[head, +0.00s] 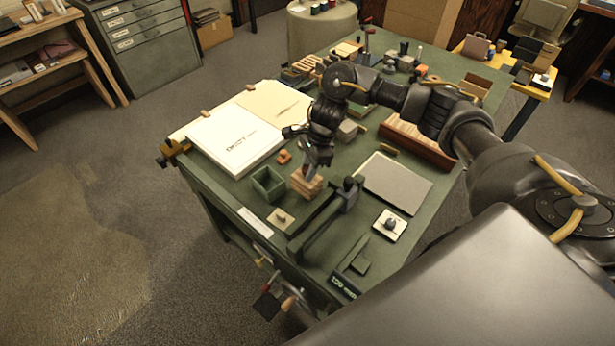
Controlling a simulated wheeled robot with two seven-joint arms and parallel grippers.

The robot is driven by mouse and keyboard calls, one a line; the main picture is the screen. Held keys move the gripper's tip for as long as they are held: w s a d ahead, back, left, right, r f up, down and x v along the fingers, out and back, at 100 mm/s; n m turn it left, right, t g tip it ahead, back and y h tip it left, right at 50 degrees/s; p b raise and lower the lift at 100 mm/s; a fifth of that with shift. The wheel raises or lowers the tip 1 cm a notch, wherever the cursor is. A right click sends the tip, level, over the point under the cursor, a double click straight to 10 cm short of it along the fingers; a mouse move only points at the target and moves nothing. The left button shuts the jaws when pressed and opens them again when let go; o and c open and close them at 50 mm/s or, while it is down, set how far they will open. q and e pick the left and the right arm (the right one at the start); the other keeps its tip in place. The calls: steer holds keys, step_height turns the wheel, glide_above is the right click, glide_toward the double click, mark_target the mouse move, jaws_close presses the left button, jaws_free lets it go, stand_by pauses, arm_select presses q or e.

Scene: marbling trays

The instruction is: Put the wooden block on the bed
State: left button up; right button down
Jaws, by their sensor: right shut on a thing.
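The wooden block (306,183), light brown with layered stripes, is at the front part of the green table. My right gripper (314,168) points down at its top and is shut on it. The fingertips are small and partly hidden, and I cannot tell whether the block touches the table. A flat grey plate (396,183) with a pale rim lies to the right and may be the bed; its top is bare. My left gripper is not in view.
A green open box (268,184) stands just left of the block, with a small orange piece (284,157) behind it. A dark bar-like device (325,221) stands between block and plate. White paper (234,139) lies at left. A wooden rack (417,143) is behind the plate.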

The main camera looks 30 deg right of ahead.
steer(key=shift+f, duration=2)
steer(key=shift+f, duration=0.1)
steer(key=c, duration=1.1)
jaws_free()
steer(key=shift+c, duration=0.2)
steer(key=shift+s, duration=0.1)
